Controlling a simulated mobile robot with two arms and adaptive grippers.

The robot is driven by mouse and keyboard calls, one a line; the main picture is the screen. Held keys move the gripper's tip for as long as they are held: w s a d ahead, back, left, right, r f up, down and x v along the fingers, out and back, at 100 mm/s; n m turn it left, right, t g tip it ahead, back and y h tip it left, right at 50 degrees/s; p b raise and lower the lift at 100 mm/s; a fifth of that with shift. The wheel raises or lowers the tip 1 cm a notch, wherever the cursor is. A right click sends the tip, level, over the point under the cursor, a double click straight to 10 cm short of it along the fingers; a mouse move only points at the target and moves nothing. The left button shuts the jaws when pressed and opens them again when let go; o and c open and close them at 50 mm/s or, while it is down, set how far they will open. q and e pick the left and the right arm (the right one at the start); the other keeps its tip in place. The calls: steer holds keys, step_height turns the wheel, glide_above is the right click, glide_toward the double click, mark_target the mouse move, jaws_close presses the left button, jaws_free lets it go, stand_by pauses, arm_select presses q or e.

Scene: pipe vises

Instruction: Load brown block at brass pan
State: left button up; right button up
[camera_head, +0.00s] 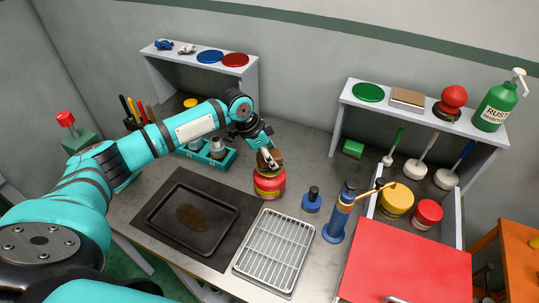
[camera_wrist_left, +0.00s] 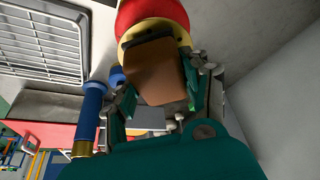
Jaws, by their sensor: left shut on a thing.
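My left gripper (camera_head: 265,149) is shut on a brown block (camera_head: 272,160). The block also shows between the fingers in the left wrist view (camera_wrist_left: 155,72). It is just above or at the top of a round red can with a yellow band (camera_head: 269,188); I cannot tell whether they touch. In the left wrist view the red and yellow can (camera_wrist_left: 150,18) lies behind the block. No pan is clearly brass; the can's yellow part may be one, but the block and gripper partly cover it. My right gripper is out of view.
A dark tray (camera_head: 160,233) and a wire rack (camera_head: 274,250) lie in front of the can. A small blue bottle (camera_head: 311,203) and a tall blue cylinder (camera_head: 340,215) stand to its right. A teal holder (camera_head: 222,163) is behind left.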

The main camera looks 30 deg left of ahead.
mark_target(276, 153)
arm_select(q)
steer(key=shift+f, duration=0.4)
steer(key=shift+f+b, duration=0.3)
steer(key=shift+f, duration=0.25)
stand_by(1.0)
step_height(276, 153, up, 7)
steer(key=p, duration=0.7)
steer(key=shift+r, duration=0.1)
stand_by(0.7)
